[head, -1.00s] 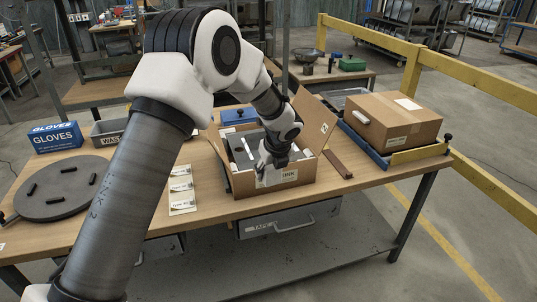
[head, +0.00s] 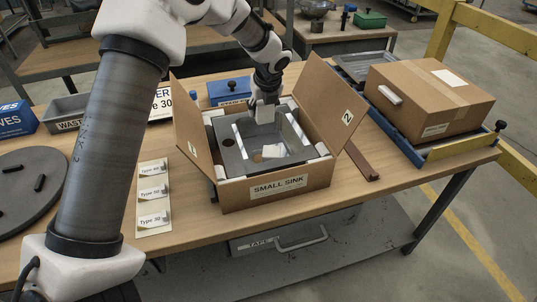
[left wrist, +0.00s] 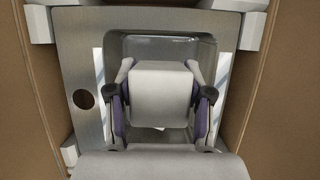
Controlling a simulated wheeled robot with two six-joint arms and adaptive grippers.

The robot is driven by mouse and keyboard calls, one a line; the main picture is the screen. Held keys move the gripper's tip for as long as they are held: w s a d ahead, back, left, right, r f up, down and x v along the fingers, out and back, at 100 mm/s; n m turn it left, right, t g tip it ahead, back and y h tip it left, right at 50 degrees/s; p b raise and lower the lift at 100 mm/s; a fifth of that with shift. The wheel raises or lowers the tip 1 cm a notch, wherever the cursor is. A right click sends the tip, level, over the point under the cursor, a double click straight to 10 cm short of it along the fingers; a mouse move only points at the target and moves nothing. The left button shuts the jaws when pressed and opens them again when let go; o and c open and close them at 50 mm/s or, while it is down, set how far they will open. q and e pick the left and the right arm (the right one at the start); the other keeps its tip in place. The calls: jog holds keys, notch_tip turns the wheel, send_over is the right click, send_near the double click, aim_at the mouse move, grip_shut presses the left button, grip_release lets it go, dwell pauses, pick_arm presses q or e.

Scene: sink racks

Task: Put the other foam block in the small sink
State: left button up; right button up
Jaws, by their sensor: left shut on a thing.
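The small sink is a grey metal basin (head: 232,158) lying in an open cardboard box (head: 235,198) labelled SMALL SINK. My left gripper (head: 265,103) is shut on a white foam block (head: 265,115), over the far part of the basin. In the left wrist view, the foam block (left wrist: 160,92) sits between both fingers of the gripper (left wrist: 161,100), with the basin (left wrist: 160,46) behind it. Whether the block touches the sink cannot be told. A small pale piece (head: 272,151) lies inside the basin. My right gripper is not in view.
White foam pieces line the box around the sink. Its raised flaps (head: 333,100) flank the opening. A closed carton (head: 430,100) with a white piece (head: 390,94) on it stands right. Cards (head: 153,192), a grey bin (head: 70,113) and a round dark plate (head: 30,195) are left.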

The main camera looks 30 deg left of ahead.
aim_at(266, 121)
pick_arm(q)
jog(key=shift+w+f+b, duration=0.1)
jog(key=shift+f+b, duration=0.25)
jog(key=shift+f, duration=0.55)
notch_tip(266, 121, down, 9)
jog(key=shift+a+f+b, duration=0.1)
jog(key=shift+b, duration=0.4)
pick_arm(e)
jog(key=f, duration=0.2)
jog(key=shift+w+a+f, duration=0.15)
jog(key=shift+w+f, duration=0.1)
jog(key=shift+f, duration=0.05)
pick_arm(q)
jog(key=o, duration=0.8)
jog(key=shift+f, duration=0.1)
jog(key=p+v, duration=0.1)
jog(key=v, duration=1.1)
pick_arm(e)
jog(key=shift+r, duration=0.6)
